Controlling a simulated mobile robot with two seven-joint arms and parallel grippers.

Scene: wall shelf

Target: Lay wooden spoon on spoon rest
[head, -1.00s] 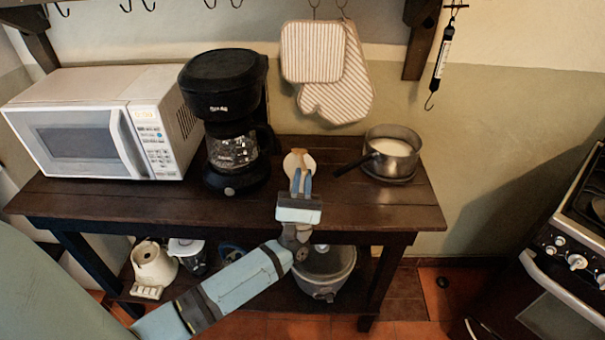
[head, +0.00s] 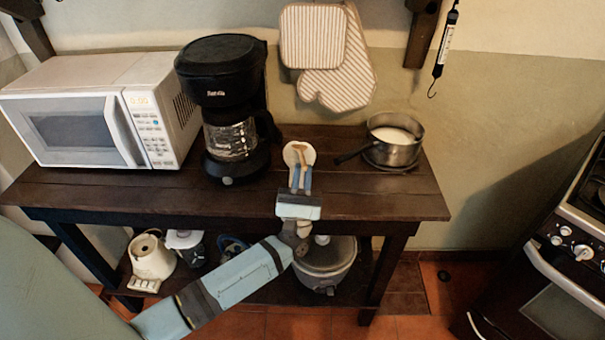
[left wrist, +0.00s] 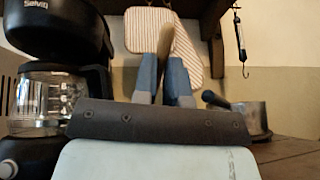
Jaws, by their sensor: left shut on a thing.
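My left gripper (head: 300,178) reaches over the wooden table from the front, its two blue fingers shut on the wooden spoon (head: 301,153). In the left wrist view, the spoon (left wrist: 165,42) stands up between the fingertips (left wrist: 164,75). A pale round piece, which looks like the spoon rest (head: 289,151), shows behind and around the spoon just beyond the fingers. The spoon overlaps it in the head view; I cannot tell whether they touch. The spoon rest is not visible in the left wrist view. My right gripper is not in view.
A black coffee maker (head: 225,75) and a white microwave (head: 75,125) stand on the table (head: 375,205) to the left. A saucepan (head: 397,150) sits to the right, its handle pointing towards the spoon. Oven mitts (head: 340,85) hang behind. The front right of the tabletop is clear.

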